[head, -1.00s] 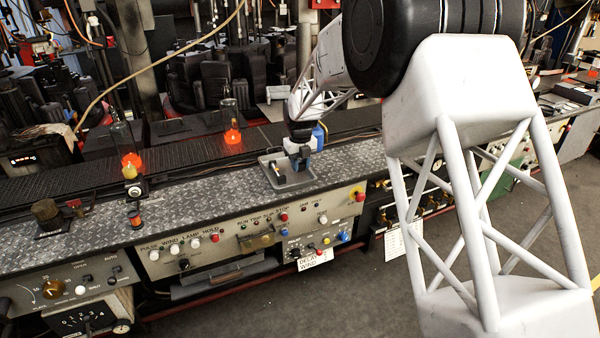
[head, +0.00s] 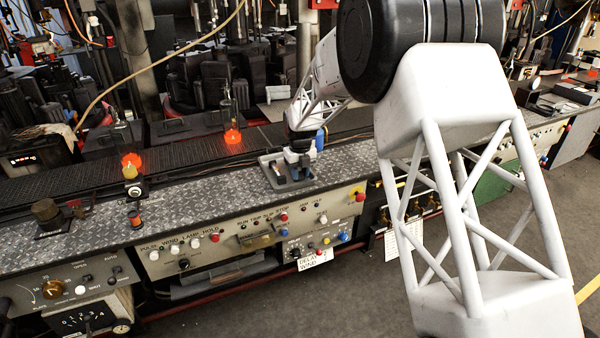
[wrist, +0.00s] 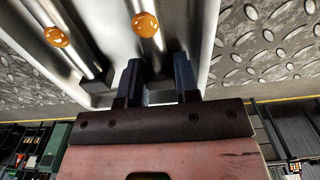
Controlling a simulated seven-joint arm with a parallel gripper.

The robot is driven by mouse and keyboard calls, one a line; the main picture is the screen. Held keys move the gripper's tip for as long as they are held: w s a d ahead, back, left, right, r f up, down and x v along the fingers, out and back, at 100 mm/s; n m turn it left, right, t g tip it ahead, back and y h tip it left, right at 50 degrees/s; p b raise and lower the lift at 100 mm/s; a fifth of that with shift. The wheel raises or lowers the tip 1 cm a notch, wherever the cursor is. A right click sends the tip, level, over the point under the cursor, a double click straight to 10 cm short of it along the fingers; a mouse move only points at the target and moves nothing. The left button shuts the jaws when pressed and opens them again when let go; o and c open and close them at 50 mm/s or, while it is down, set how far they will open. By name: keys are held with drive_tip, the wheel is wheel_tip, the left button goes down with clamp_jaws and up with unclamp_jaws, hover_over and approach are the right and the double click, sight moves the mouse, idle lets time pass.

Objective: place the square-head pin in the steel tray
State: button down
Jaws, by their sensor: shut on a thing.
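The steel tray (head: 284,187) sits on the patterned metal bench top. My gripper (head: 298,174) points down into it, towards its right side. In the wrist view my two dark fingers (wrist: 158,88) reach over the tray's bright metal (wrist: 206,35), with a narrow gap between them. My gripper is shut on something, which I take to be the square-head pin. The pin is mostly hidden by the fingers, and its head shape cannot be made out. I cannot tell whether it touches the tray floor.
Two amber spots show there, unclear whether parts or reflections. A blue object (head: 320,140) stands close behind my gripper. A glowing orange lamp (head: 232,136) is behind the tray.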

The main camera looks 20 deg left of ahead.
drive_tip(key=c, duration=1.1)
unclamp_jaws()
drive_tip(key=shift+f, duration=0.1)
wheel_tip(320, 180, up, 12)
drive_tip(key=shift+r, duration=0.15)
drive_tip(key=shift+d, duration=0.1)
idle(0.5)
